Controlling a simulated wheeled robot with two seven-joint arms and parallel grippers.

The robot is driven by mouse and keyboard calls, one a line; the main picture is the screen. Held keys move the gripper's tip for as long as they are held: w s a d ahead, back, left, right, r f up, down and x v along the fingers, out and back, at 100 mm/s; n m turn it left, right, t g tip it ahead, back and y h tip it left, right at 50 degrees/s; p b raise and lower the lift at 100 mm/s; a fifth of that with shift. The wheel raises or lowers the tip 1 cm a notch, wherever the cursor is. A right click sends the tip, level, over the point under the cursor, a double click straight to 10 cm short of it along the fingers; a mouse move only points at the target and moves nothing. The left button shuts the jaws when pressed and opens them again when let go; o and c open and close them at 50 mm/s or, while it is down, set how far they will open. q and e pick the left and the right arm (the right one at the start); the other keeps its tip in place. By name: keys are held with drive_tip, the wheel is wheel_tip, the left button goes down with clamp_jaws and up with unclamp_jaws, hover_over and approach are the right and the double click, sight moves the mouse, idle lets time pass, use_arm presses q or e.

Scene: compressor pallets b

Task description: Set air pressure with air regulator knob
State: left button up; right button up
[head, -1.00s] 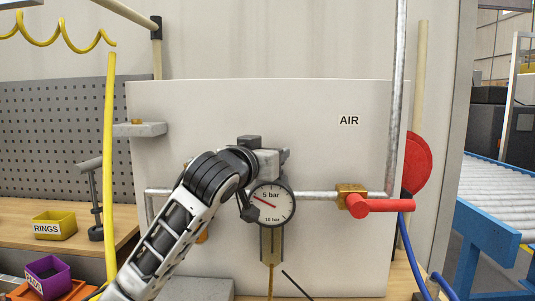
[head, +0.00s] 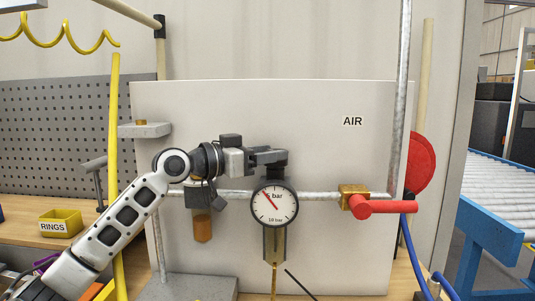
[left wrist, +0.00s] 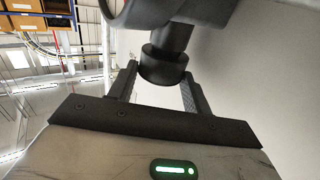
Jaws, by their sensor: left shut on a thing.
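The air regulator's dark knob (head: 280,172) is above a round white gauge (head: 274,216) on the pale AIR panel. It is partly hidden behind my gripper in the head view. My left gripper (head: 272,156) reaches in from the left and is shut on the knob. In the left wrist view the black round knob (left wrist: 163,66) sits between the two fingers (left wrist: 160,90). The gauge needle points up and to the left, with "5 bar" partly covered by it. My right gripper is not in view.
A metal pipe (head: 318,195) runs right to a brass valve (head: 352,196) with a red handle (head: 388,207). A filter with an amber bowl (head: 202,226) hangs left of the gauge. A yellow bin (head: 60,221) stands on the bench at left.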

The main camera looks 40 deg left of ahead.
use_arm(q)
drive_tip(key=shift+w+a+m+g+h+b, duration=0.1)
drive_tip(key=shift+a+m+g+h+b, duration=0.1)
drive_tip(key=shift+m+g+h, duration=0.25)
drive_tip(key=shift+a+m+g+h+b, duration=0.15)
drive_tip(key=shift+m+h, duration=0.2)
drive_tip(key=shift+h, duration=0.3)
drive_tip(key=shift+m+h, duration=0.3)
drive_tip(key=shift+h, duration=0.1)
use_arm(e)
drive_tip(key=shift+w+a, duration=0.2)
use_arm(q)
drive_tip(key=shift+g, duration=0.4)
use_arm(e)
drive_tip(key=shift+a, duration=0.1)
use_arm(q)
drive_tip(key=shift+d, duration=0.1)
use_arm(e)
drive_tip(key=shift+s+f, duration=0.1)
use_arm(q)
drive_tip(key=o, duration=1)
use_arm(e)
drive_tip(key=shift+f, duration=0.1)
